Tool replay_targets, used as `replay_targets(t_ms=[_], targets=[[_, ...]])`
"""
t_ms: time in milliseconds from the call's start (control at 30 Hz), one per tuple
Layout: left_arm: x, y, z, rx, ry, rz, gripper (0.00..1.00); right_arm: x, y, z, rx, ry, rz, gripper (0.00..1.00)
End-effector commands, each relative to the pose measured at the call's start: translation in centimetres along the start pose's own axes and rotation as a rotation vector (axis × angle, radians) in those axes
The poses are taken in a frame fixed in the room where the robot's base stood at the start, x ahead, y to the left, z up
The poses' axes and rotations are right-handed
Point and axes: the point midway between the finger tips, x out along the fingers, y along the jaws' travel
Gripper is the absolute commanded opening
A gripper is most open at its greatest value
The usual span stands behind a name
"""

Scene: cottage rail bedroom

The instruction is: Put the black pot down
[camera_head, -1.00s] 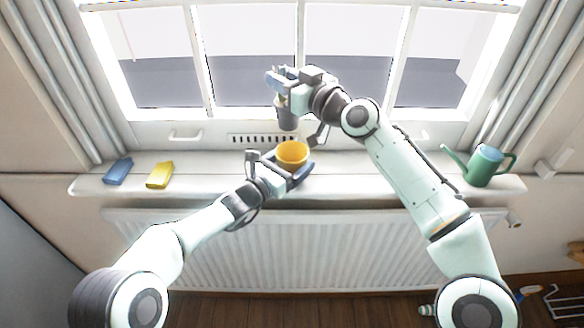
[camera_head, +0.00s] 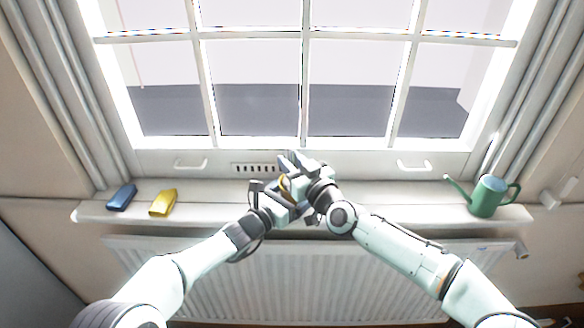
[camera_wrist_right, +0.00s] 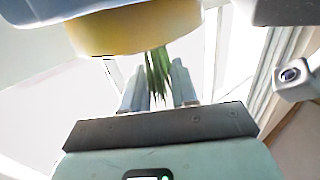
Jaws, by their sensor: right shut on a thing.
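My right gripper (camera_head: 296,168) is right above the yellow pot (camera_head: 285,186) at the window sill, shut. In the right wrist view green leaves (camera_wrist_right: 157,70) show between its fingers (camera_wrist_right: 158,88), and the yellow pot (camera_wrist_right: 130,38) is just beyond them. The black pot, which hung from this gripper a second ago, is hidden now; how deep it sits in the yellow pot I cannot tell. My left gripper (camera_head: 284,198) is around the yellow pot, holding it, mostly covered by the right gripper.
The white sill (camera_head: 390,205) is clear to both sides of my grippers. A blue block (camera_head: 122,197) and a yellow block (camera_head: 163,202) lie at its left, a green watering can (camera_head: 488,196) stands at its right. The window is behind, a radiator (camera_head: 300,275) below.

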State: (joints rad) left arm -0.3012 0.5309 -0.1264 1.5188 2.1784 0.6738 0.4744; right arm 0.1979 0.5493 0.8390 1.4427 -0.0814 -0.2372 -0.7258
Motion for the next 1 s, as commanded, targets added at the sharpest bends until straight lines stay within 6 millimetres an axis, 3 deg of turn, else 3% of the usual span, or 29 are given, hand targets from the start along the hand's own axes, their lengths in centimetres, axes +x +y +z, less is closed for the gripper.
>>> replay_targets(t_ms=[100,467,500,567,1000], targets=[[0.01,-0.01,0.07,0.000,-0.001,0.000,0.54,-0.02,0.04,1.46,0.001,0.000,0.000,0.00],[0.01,-0.01,0.07,0.000,-0.001,0.000,0.54,-0.01,0.00,1.76,0.000,0.002,0.000,0.00],[0.01,-0.01,0.07,0.000,-0.002,0.000,0.54,-0.01,0.00,1.78,0.000,0.001,0.000,0.38],[0.01,-0.01,0.07,0.000,-0.002,0.000,0.54,-0.01,0.01,1.77,0.000,0.001,0.000,0.54],[0.01,-0.01,0.08,0.000,-0.002,0.000,0.54,-0.74,0.17,1.47,-0.001,0.000,0.002,0.54]])
